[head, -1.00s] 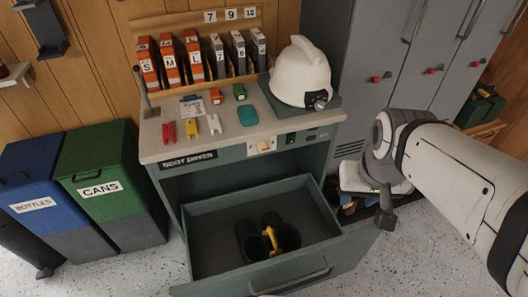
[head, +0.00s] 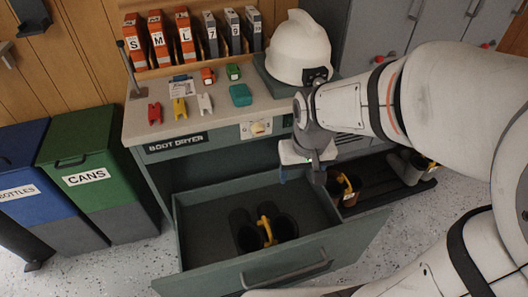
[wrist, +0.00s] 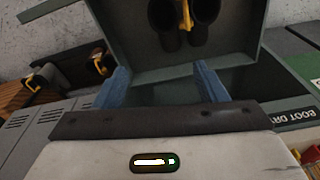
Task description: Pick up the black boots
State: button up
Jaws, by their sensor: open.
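The black boots (head: 248,237) stand as a pair inside the open drawer (head: 188,232) of the boot dryer, joined by a yellow clip (head: 266,230). They also show at the top of the wrist view (wrist: 165,22), beyond my fingertips. My gripper (head: 300,174) is above the drawer's back right corner, behind and to the right of the boots and apart from them. Its two blue fingers (wrist: 162,80) are spread with nothing between them.
Brown boots with a yellow clip (head: 345,190) and grey boots (head: 398,163) stand on a low tray at right. The counter (head: 220,124) above the drawer holds a white helmet (head: 297,50), binders and small coloured items. Green (head: 95,150) and blue bins stand at left.

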jog(key=n+g+b, duration=0.1)
jog(key=b, duration=0.5)
send_near(264, 217)
jog(key=d+r, duration=0.3)
jog(key=shift+n+g, duration=0.3)
jog(key=shift+n, duration=0.1)
jog(key=a+f+b, duration=0.1)
jog(key=f, duration=0.2)
jog(key=f+b, duration=0.1)
jog(key=f, duration=0.2)
jog(key=w+a+f+b, duration=0.1)
jog(key=f, duration=0.2)
jog(key=shift+w+a, duration=0.1)
jog(key=shift+a, duration=0.25)
jog(key=f+b, duration=0.1)
jog(key=f, duration=0.1)
jog(key=f+b, duration=0.1)
jog(key=f, duration=0.2)
jog(key=shift+a+f, duration=0.25)
jog(key=shift+f, duration=0.05)
jog(key=shift+c, duration=0.5)
grip_shut()
jog(key=shift+r, duration=0.1)
